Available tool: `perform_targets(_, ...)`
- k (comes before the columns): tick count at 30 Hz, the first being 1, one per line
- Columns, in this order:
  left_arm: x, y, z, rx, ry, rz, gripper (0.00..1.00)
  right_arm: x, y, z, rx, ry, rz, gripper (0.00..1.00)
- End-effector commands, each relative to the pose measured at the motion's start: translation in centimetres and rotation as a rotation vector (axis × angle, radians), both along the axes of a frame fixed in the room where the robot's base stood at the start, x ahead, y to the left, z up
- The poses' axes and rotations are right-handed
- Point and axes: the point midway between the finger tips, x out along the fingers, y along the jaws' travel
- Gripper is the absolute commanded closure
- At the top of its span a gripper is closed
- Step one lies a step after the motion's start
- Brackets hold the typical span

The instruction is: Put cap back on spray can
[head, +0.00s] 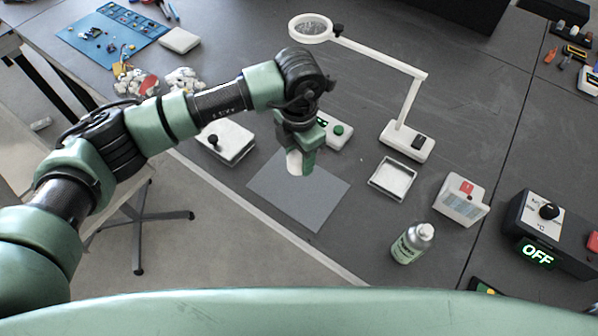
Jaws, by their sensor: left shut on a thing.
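The spray can (408,246) stands upright on the dark table at the lower right. It is silver-grey with a green and white label, and its top is bare. My left gripper (301,166) points down above the grey mat, to the left of the can and apart from it. It is shut on a white cap (294,162), which is partly hidden by the green fingers. My right gripper is not in view.
A grey mat (298,204) lies below my left gripper. A white tray (392,179), a magnifier lamp base (407,143) and a white box (461,198) stand near the can. A black unit reading OFF (551,237) is at right.

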Motion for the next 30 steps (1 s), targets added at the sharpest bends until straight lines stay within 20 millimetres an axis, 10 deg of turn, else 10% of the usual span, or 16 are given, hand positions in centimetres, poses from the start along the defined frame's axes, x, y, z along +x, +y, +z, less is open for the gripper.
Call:
perform_targets(12,0.1,0.0,9.6,0.000,-0.002,0.000,0.91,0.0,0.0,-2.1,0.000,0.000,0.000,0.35)
perform_targets(30,0.0,0.1,11.0,0.000,0.001,-0.002,0.91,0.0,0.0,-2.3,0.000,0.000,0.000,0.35)
